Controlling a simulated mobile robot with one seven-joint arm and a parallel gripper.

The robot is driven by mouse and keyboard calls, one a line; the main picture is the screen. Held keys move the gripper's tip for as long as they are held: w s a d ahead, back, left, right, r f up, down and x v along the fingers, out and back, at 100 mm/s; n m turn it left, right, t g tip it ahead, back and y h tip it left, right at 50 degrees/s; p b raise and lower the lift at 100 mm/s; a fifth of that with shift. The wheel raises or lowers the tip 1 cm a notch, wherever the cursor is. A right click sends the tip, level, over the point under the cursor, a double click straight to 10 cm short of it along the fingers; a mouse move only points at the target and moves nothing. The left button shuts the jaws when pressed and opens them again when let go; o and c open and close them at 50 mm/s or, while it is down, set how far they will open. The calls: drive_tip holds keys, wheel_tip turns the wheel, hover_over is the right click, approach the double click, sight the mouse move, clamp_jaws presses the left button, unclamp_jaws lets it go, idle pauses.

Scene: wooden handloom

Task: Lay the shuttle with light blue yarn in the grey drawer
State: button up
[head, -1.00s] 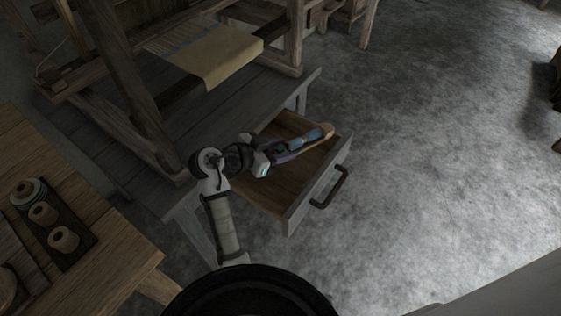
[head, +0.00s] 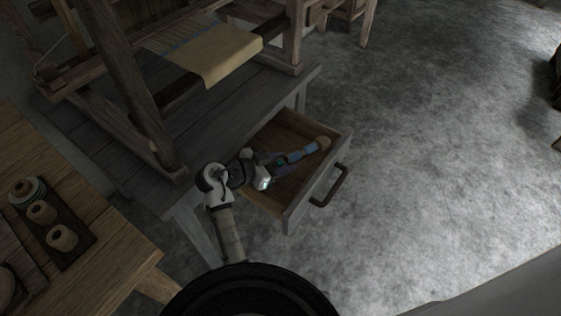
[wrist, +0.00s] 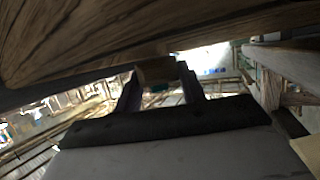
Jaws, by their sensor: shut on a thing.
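The shuttle with light blue yarn (head: 301,155) is a slim wooden piece with a pale tip, lying slantwise across the opening of the grey drawer (head: 298,203). My gripper (head: 279,162) is shut on its near left part. The shuttle appears within the drawer's walls, tip close to the front right corner. I cannot tell whether it touches the drawer floor. The drawer is pulled out, with a dark handle (head: 331,186) on its front. In the wrist view, my gripper's fingers (wrist: 160,88) flank a brownish piece, partly hidden; dark wood fills the top of that view.
The grey bench (head: 215,128) carries the loom with its beige cloth (head: 220,55). A wooden table (head: 110,232) at the left holds a dark tray (head: 77,245) with several spools. The floor (head: 430,180) right of the drawer is clear.

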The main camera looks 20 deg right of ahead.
drive_tip(key=shift+f, duration=0.3)
drive_tip(key=o, duration=1)
drive_tip(key=shift+o, duration=0.2)
drive_tip(key=shift+r+p, duration=0.45)
drive_tip(key=shift+r, duration=0.2)
drive_tip(key=b+v, duration=0.1)
drive_tip(key=v, duration=0.6)
drive_tip(key=shift+a, duration=0.25)
drive_tip(key=shift+s+r, duration=0.1)
